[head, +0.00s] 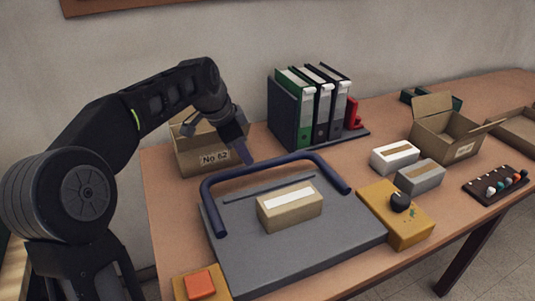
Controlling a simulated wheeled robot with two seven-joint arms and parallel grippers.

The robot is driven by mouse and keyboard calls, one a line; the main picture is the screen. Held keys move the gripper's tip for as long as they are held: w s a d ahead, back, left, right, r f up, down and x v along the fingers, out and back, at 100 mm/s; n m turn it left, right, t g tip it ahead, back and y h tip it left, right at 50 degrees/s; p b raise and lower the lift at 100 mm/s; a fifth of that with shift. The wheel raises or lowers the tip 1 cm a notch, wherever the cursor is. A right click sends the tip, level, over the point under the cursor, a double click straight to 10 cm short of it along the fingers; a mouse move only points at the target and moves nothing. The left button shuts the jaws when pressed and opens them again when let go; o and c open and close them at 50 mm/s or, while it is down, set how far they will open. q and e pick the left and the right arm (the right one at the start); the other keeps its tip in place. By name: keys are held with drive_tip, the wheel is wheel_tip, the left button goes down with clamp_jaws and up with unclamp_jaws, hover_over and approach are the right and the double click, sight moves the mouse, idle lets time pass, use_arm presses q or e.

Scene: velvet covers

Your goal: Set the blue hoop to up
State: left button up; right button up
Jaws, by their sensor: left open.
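The blue hoop (265,168) is a dark blue U-shaped bar on a grey board (300,248). Its two legs meet the board near its left and right sides, and its crossbar runs along the board's back part. I cannot tell its exact tilt. My left gripper (245,156) is open just behind and above the crossbar, pointing down; its fingers are partly hidden, and I cannot tell whether they touch the bar. My right gripper is out of view.
A tan box (290,206) with a white label sits on the board. A yellow box with a black knob (400,202) stands to the right, an orange button (199,285) at front left. A "No 62" carton (190,155) and binders (305,108) stand behind.

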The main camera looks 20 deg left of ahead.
sight(252, 165)
use_arm(q)
drive_tip(key=shift+x, duration=3.8)
drive_tip(key=shift+s, duration=0.1)
drive_tip(key=shift+c, duration=0.4)
clamp_jaws()
